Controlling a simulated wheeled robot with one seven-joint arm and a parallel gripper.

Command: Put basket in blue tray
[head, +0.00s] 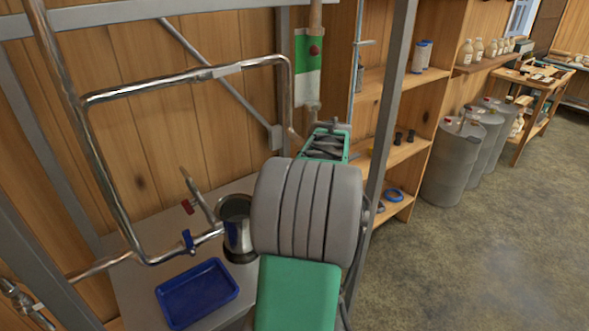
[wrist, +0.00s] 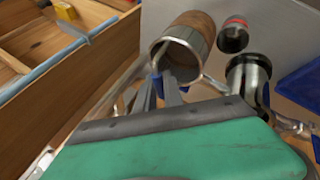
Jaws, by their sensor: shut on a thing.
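The blue tray (head: 197,292) lies flat and empty on the metal counter, left of my arm in the head view. Its edge also shows at the right of the wrist view (wrist: 301,86). My gripper (wrist: 163,82) is shut on the near rim of an open, shiny metal cylinder, which I take to be the basket (wrist: 186,40). The basket is tilted with its mouth towards the wrist camera and lies left of the tray, apart from it. In the head view my arm hides the gripper and the basket.
A steel pot (head: 238,228) stands on the counter (head: 140,285) beside the tray. Metal pipes with a blue valve handle (head: 188,240) run close to the tray. A metal frame post (head: 388,110) and wooden shelves (head: 390,75) are near my arm.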

